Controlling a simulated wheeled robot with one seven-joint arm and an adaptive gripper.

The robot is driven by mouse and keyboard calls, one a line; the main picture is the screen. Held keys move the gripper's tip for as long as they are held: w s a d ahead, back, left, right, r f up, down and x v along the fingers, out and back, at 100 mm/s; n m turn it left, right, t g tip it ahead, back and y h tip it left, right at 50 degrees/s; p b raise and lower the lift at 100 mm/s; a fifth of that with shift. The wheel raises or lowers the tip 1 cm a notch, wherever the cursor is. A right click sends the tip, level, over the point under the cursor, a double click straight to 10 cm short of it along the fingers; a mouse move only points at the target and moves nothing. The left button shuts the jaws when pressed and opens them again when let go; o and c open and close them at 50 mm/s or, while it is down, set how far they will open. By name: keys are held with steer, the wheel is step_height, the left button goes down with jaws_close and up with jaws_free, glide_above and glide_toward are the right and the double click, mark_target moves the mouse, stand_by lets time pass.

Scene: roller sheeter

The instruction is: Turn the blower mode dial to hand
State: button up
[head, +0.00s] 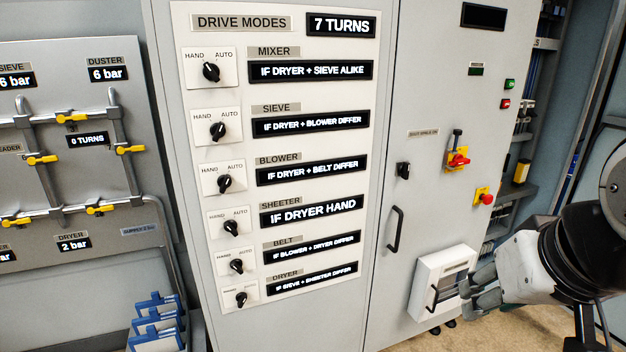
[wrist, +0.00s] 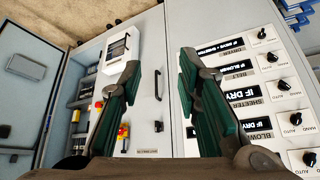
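The blower dial (head: 224,183) is a black knob on a white plate marked HAND at left and AUTO at right. It is third from the top on the drive modes panel (head: 305,225) in the head view. Its pointer looks tilted up and right, toward AUTO, though it is small. My gripper (head: 474,290) is to the right of the panel, well apart from the dial. In the wrist view its fingers (wrist: 158,75) are spread with nothing between them.
Other dials sit close above and below, such as the sieve dial (head: 217,131) and sheeter dial (head: 231,228). The right cabinet door carries a handle (head: 395,229), a red-yellow switch (head: 457,158) and a white box (head: 440,285) near my gripper. Pipes with yellow valves (head: 42,160) are at left.

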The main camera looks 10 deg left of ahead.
steer(key=w+a+r+n+t+y+p, duration=0.1)
steer(key=w+a+r+t+y+p, duration=0.15)
steer(key=w+a, duration=0.8)
steer(key=m+t+y+p, duration=0.1)
steer(key=t+y+p, duration=0.3)
steer(key=t+y, duration=0.25)
glide_toward(227, 183)
steer(key=x, duration=0.8)
steer(key=shift+w+a+p, duration=0.2)
steer(key=shift+p, duration=0.1)
jaws_close()
